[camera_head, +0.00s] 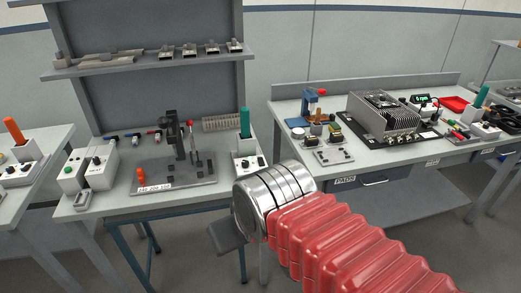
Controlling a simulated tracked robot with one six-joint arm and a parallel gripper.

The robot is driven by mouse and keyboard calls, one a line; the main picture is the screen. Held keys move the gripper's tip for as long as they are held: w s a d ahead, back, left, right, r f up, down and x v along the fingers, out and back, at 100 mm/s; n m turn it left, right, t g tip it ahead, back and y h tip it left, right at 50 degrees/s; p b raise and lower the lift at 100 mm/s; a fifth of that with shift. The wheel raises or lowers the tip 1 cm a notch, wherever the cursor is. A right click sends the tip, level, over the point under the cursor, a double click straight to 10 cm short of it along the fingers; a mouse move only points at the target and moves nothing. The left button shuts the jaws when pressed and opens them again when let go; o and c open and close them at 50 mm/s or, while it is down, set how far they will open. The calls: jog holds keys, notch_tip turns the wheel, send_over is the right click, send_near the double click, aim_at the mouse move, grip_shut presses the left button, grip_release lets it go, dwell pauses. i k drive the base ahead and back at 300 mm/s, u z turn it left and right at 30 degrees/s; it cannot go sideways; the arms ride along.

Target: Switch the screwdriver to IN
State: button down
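A teal-handled tool, probably a screwdriver (245,123), stands upright at a pale box (248,165) on the middle bench. The box has dark round controls on its front; their markings are too small to read. Similar upright tools show on the other benches: an orange-handled one (15,131) at the left and a teal one (481,96) at the far right. I cannot tell which one the task means. My gripper (228,236) shows only as a dark grey part beyond my metal wrist, in front of the middle bench. Its fingertips are hidden and nothing held is visible.
The middle bench (115,205) carries a dark press-like fixture (175,140), pale control boxes (92,168) and a small orange piece (141,173). A shelf (150,63) hangs above. The right bench (300,150) holds a finned metal unit (383,118). Floor shows between the benches.

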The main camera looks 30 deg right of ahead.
aim_at(260, 161)
jog(key=i, duration=0.95)
